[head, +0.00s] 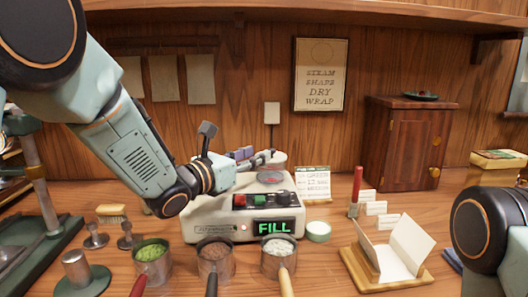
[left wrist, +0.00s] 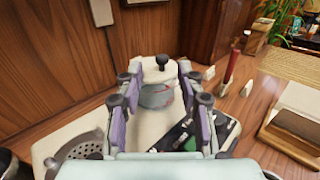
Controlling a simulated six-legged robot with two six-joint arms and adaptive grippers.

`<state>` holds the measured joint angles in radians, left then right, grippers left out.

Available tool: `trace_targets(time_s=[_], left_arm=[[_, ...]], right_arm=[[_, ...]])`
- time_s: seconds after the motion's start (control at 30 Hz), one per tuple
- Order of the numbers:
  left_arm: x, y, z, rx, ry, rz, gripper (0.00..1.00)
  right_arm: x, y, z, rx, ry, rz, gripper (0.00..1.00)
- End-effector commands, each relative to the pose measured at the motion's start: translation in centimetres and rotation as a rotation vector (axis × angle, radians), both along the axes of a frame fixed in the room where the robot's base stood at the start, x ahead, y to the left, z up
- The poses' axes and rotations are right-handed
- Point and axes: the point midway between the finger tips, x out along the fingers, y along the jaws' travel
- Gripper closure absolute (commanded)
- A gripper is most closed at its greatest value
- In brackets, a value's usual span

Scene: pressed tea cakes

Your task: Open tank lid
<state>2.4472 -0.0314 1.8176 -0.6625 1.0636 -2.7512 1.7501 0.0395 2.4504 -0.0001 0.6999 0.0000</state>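The steamer machine (head: 240,220) stands mid-table, cream-coloured, with a green FILL display. Its small water tank shows in the left wrist view as a clear body with red marks (left wrist: 156,96), under a pale lid (left wrist: 152,70) with a black knob (left wrist: 162,62). The lid sits on the tank. In the head view the tank (head: 271,177) is partly hidden behind my left gripper (head: 260,158). That gripper, also in the left wrist view (left wrist: 163,88), is open and empty; its purple-padded fingers are spread, with the tank seen between them. My right gripper is out of view.
Cups of green (head: 151,252), brown (head: 216,260) and white (head: 279,247) material stand in front of the machine. A wooden tray with paper (head: 388,284) lies right, a red stick (head: 356,188) stands behind it. A press frame (head: 35,195) is left.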

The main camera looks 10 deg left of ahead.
Motion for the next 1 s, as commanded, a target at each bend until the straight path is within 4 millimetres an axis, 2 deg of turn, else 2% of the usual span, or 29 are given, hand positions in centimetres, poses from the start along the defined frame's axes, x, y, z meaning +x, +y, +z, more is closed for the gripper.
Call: trace_targets(time_s=[0.1,0.3,0.67,1.0], left_arm=[[1.4,-1.2,-0.1,0.001,-0.002,-0.003,0.62],[3.0,-2.1,-0.1,0.0,0.0,-0.001,0.62],[3.7,-2.4,0.0,0.0,0.0,-0.001,0.62],[3.7,-2.4,0.0,0.0,0.0,0.0,0.89]], right_arm=[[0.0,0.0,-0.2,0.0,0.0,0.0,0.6],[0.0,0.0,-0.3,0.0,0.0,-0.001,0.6],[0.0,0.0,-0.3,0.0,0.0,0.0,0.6],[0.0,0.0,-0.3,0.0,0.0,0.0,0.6]])
